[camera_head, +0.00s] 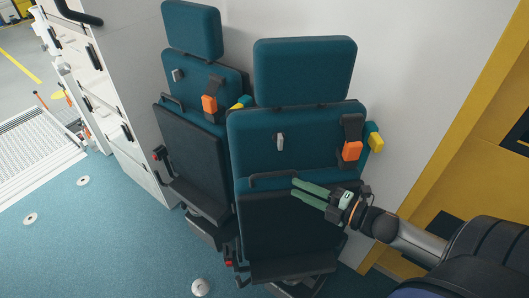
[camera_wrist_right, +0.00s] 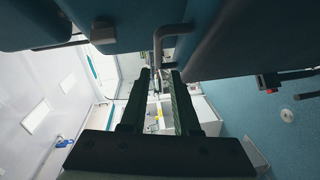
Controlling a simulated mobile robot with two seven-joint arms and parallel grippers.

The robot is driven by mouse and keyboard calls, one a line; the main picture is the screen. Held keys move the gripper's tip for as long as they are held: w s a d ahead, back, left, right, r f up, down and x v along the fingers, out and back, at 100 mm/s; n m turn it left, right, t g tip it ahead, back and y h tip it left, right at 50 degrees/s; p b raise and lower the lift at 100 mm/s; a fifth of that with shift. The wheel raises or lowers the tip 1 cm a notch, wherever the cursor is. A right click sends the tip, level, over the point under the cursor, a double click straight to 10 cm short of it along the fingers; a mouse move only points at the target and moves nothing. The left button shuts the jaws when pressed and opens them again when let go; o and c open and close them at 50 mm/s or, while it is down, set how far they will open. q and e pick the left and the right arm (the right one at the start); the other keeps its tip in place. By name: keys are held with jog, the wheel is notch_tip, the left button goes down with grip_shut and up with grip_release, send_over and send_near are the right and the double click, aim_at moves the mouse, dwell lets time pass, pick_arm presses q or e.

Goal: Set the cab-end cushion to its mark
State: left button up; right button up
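Two teal seats stand side by side against the pale wall, each with a dark seat cushion folded up against its backrest. The nearer cushion (camera_head: 285,228) has a black bar handle (camera_head: 272,177) at its top edge. The farther cushion (camera_head: 190,145) is at the left. I cannot tell which is the cab-end one, and no mark is clear. My right gripper (camera_head: 295,188) has green fingers, open and empty, just right of the nearer handle. In the right wrist view, the handle (camera_wrist_right: 159,48) is just beyond the fingertips (camera_wrist_right: 160,74). My left gripper is not in view.
Orange buckles (camera_head: 352,151) and yellow tabs hang on the seats. A white cabinet (camera_head: 125,95) stands at the left, with a ramp (camera_head: 35,150) beyond it. A yellow panel (camera_head: 455,165) is at the right. The blue floor (camera_head: 95,240) at front left is mostly clear.

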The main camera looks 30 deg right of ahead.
aim_at(271, 173)
jog(key=x, duration=1.2)
jog(key=shift+w+d+r, duration=0.15)
jog(key=shift+w+d, duration=0.1)
jog(key=shift+c, duration=0.4)
grip_shut()
dwell(0.9)
